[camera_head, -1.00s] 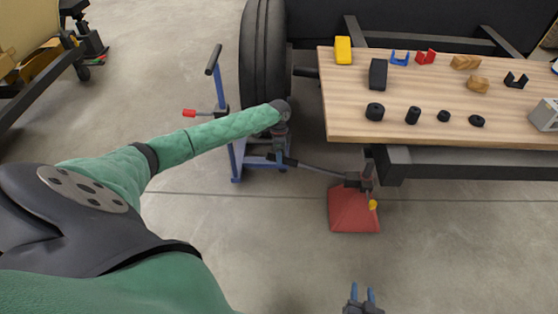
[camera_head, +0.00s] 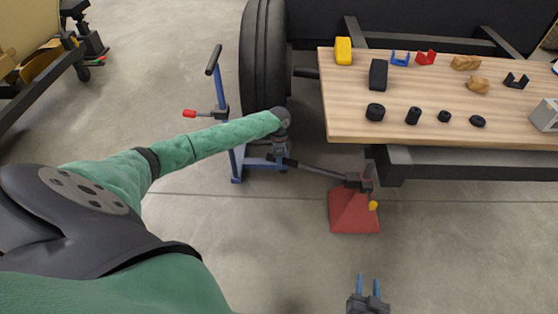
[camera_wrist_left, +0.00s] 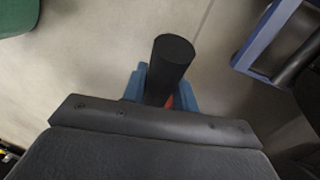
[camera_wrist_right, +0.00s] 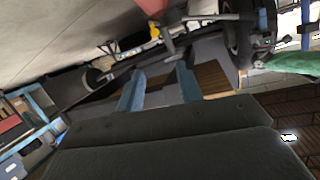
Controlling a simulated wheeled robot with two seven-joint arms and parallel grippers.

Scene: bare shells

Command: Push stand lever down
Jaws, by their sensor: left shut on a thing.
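The stand has a red base (camera_head: 352,212) on the floor and a dark post with a yellow knob (camera_head: 373,205). Its dark lever (camera_head: 322,171) slants out from the post to the left, its outer end slightly higher. My left gripper (camera_head: 282,158) is shut on the lever's outer end. In the left wrist view, the black round lever end (camera_wrist_left: 172,62) sticks up between the blue fingers. My right gripper (camera_head: 368,286) is open and empty in front of the stand, fingers apart. The right wrist view shows the red base (camera_wrist_right: 155,8) beyond the open fingers (camera_wrist_right: 160,88).
A wooden workbench top (camera_head: 345,118) with small blocks and rings is behind the stand to the right. The front floor is clear.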

